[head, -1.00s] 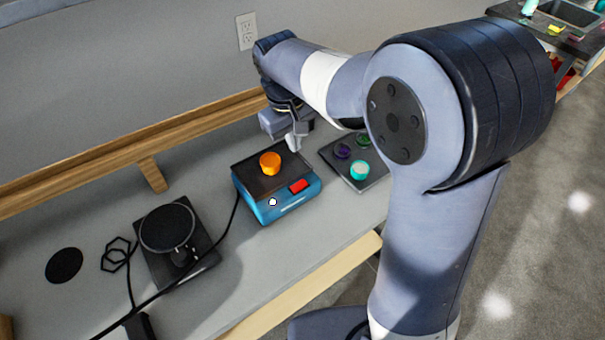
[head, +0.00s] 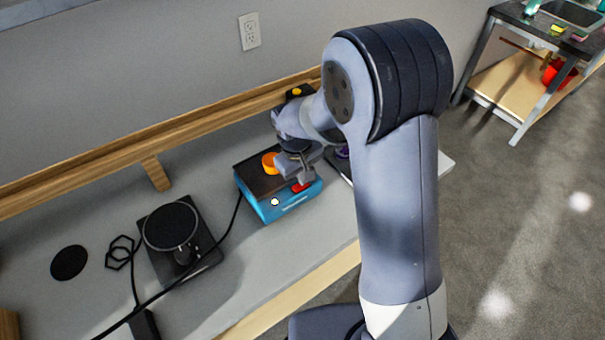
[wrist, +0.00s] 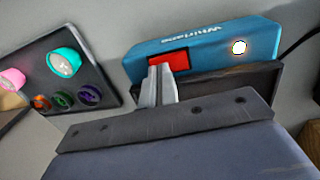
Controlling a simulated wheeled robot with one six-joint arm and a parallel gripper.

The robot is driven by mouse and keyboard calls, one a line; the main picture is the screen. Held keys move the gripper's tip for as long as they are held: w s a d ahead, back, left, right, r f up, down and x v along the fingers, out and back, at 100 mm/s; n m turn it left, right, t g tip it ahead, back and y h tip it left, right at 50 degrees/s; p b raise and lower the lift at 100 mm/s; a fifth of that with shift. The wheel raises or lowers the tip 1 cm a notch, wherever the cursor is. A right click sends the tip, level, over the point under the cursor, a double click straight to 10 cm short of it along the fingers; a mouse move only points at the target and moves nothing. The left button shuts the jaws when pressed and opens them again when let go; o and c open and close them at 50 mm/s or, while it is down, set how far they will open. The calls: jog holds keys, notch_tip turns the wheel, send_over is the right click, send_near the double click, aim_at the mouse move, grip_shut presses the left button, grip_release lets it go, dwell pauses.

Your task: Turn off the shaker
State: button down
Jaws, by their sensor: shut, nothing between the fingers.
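The shaker is a blue box (head: 272,204) with a dark top and an orange cup (head: 269,162) on it. Its front, printed with a name, also shows in the wrist view (wrist: 210,42). A red switch (wrist: 174,60) sits on the shaker beside a glowing white light (wrist: 239,47). My gripper (wrist: 162,72) is shut and empty, pointing down at the shaker. Its fingertips overlap the lower left of the red switch in the wrist view; I cannot tell whether they touch it. In the head view my gripper partly hides the red switch (head: 301,187).
A dark rack (wrist: 112,95) with colored cups, including a teal one (wrist: 64,62), stands beside the shaker. A black device with a round plate (head: 170,225) and a cable lie to the left on the grey bench. A wooden rail (head: 155,172) runs behind.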

jog(key=shift+d+f, duration=0.1)
jog(key=shift+f, duration=0.15)
jog(key=shift+s+a, duration=0.15)
jog(key=shift+a, duration=0.05)
dwell(0.4)
jog(key=shift+s+a+r, duration=0.15)
jog(key=shift+s+a, duration=0.15)
jog(key=shift+a, duration=0.2)
jog(key=shift+r, duration=0.15)
jog(key=shift+r, duration=0.3)
notch_tip(320, 180, up, 13)
jog(key=a+p, duration=0.1)
jog(key=shift+s+a, duration=0.2)
jog(key=shift+s, duration=0.25)
